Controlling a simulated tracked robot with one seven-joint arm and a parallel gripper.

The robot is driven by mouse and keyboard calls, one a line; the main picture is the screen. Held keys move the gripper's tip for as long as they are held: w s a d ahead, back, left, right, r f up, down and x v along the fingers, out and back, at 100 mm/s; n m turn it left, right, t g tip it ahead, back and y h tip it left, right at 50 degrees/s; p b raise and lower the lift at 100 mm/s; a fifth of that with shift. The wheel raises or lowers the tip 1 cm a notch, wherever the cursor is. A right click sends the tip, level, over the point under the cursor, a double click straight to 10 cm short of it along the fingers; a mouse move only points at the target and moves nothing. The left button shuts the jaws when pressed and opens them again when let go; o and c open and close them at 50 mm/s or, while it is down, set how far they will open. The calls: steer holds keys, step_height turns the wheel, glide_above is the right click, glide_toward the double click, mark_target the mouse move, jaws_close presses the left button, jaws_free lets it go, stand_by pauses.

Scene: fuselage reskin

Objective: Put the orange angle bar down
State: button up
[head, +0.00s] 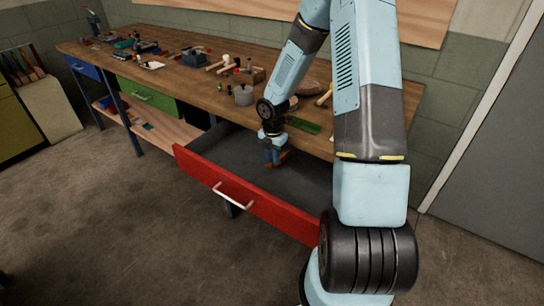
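A small orange piece (284,155), which looks like the angle bar, shows right at the tip of my gripper (274,160). My gripper points down over the open red drawer (245,205), near its back, below the bench's front edge. The piece is small and partly hidden by the gripper. I cannot tell whether the fingers are shut on it, or whether it touches the dark drawer floor.
The wooden bench top (185,88) holds a grey pot (243,95), a green brush-like item (303,123), mallets and several other tools. A closed green drawer (148,95) is to the left. The red drawer's left and front floor looks clear.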

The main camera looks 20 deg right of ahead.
steer(key=shift+o, duration=0.2)
steer(key=s+r+m+t+h, duration=0.1)
steer(key=s+r+m, duration=0.2)
steer(key=r, duration=0.9)
steer(key=s+r+m+h, duration=0.1)
steer(key=s+r+m, duration=0.25)
steer(key=r, duration=0.75)
steer(key=s+a+r+m+t+y, duration=0.1)
steer(key=s+r+m+t, duration=0.1)
steer(key=s+r+m, duration=0.6)
steer(key=s+a+r+m+t+y, duration=0.1)
steer(key=s+r+m+t, duration=0.1)
steer(key=s+r+m, duration=0.6)
steer(key=s+m, duration=0.2)
steer(key=s, duration=0.3)
steer(key=shift+s+a+r+m+t, duration=0.2)
steer(key=shift+s+a+m+t, duration=0.1)
steer(key=shift+s+m, duration=0.1)
steer(key=shift+w, duration=0.1)
